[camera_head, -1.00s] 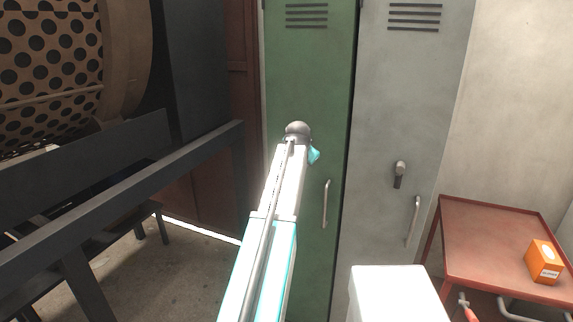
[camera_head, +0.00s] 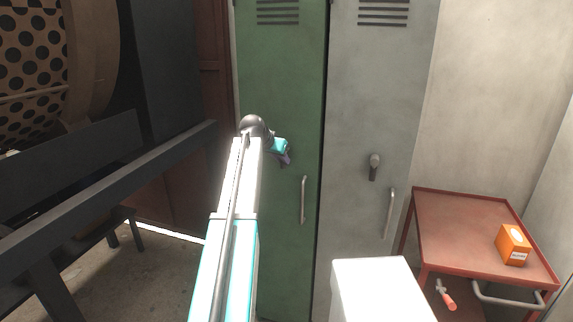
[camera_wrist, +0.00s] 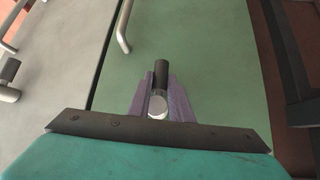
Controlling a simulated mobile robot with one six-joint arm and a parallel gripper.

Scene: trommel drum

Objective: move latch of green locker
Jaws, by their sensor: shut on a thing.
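The green locker (camera_head: 285,75) stands ahead, its door closed. Its latch (camera_wrist: 161,72) shows in the wrist view as a dark grip on a round metal pivot; in the head view my arm and gripper hide it. The grip points the same way as the bare latch on the grey locker, which hangs down. My gripper (camera_head: 284,160) is at the green door, left of and above its pull handle (camera_head: 303,200). In the wrist view its purple fingers (camera_wrist: 160,78) stand one on each side of the latch, shut on it.
The grey locker (camera_head: 375,95) on the right has its own latch (camera_head: 374,166) and pull handle (camera_head: 389,213). A red cart (camera_head: 460,225) with an orange box (camera_head: 513,245) stands at the right. A dark rail (camera_head: 110,185) and the perforated drum (camera_head: 35,60) are at the left.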

